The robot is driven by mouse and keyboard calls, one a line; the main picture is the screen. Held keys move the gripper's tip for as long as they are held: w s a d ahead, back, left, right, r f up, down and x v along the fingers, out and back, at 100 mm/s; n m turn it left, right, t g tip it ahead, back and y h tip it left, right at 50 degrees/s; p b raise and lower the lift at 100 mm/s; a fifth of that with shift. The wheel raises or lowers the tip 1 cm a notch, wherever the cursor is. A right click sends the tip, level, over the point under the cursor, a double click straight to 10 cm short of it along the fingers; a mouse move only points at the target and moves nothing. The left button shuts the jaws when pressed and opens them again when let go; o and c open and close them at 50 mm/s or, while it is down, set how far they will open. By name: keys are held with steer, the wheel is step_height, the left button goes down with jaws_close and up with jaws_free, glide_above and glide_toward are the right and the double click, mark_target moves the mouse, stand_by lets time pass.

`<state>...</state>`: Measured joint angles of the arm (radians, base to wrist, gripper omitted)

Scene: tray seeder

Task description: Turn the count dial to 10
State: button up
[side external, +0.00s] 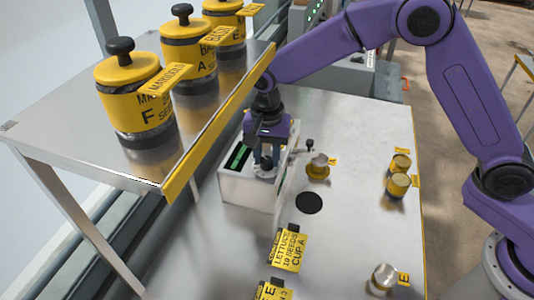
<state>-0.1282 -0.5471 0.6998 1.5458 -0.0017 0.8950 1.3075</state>
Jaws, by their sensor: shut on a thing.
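The tray seeder is a white box (240,188) on the metal table, with a dark display (237,157) showing green marks too small to read. The count dial (264,173) is a dark round knob on top of the box, right of the display. My gripper (266,164) points down over the box and is shut on the dial. The fingers hide part of the dial, and its setting cannot be read.
A raised shelf (60,122) with yellow-lidded jars stands close on the left. On the table (345,235) are a brass cup (318,171), yellow-topped containers (398,184), a silver cup (383,277), a black disc (309,203) and a yellow lettuce card (290,251).

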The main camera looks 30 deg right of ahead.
steer(key=n, duration=0.8)
steer(key=shift+n, duration=0.3)
steer(key=n, duration=0.4)
steer(key=shift+n, duration=2.5)
steer(key=o, duration=1)
steer(key=shift+o, duration=0.2)
